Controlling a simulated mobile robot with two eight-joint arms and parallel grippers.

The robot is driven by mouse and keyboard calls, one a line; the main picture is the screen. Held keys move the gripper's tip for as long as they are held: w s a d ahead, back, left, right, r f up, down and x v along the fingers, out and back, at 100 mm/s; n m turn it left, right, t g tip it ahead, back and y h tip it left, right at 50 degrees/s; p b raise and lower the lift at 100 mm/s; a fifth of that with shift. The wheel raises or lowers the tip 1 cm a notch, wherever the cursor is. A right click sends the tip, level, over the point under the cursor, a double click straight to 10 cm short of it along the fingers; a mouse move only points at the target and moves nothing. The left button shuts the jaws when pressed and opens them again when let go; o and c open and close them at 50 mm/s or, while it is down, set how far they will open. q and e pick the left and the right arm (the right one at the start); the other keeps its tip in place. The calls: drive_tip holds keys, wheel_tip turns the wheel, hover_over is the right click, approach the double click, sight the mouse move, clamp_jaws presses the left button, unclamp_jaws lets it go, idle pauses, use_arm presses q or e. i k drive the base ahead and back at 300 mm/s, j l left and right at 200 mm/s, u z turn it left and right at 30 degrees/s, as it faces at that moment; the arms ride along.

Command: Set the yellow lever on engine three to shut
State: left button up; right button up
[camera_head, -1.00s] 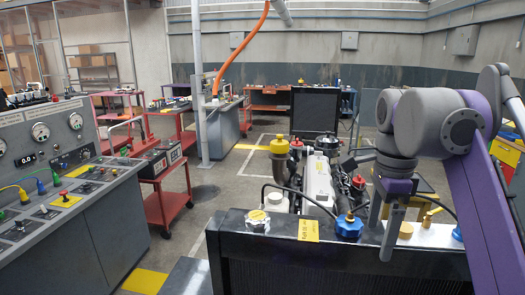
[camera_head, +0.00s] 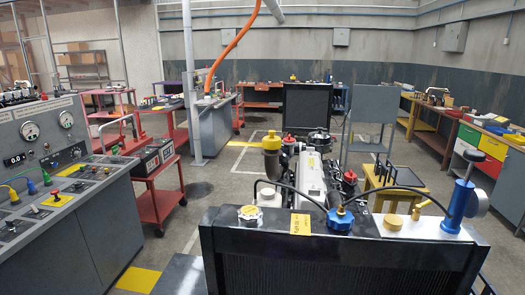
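An engine (camera_head: 312,180) stands in front of me behind a dark radiator (camera_head: 255,240). A yellow tag (camera_head: 300,224) hangs on the radiator's top edge; its writing is too small to read surely. A small yellow lever (camera_head: 421,206) sits on the right part of the radiator top, beside a tan round cap (camera_head: 392,222) and left of a blue upright fitting with a round grey face (camera_head: 462,200). The lever looks tilted up to the right; I cannot tell its setting. Neither of my grippers is in view.
A yellow stool (camera_head: 395,183) stands behind at right. Benches line the right wall.

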sight(418, 207)
drive_tip(key=z, duration=1.25)
drive_tip(key=i+l+u, duration=0.2)
drive_tip(key=i, duration=0.05)
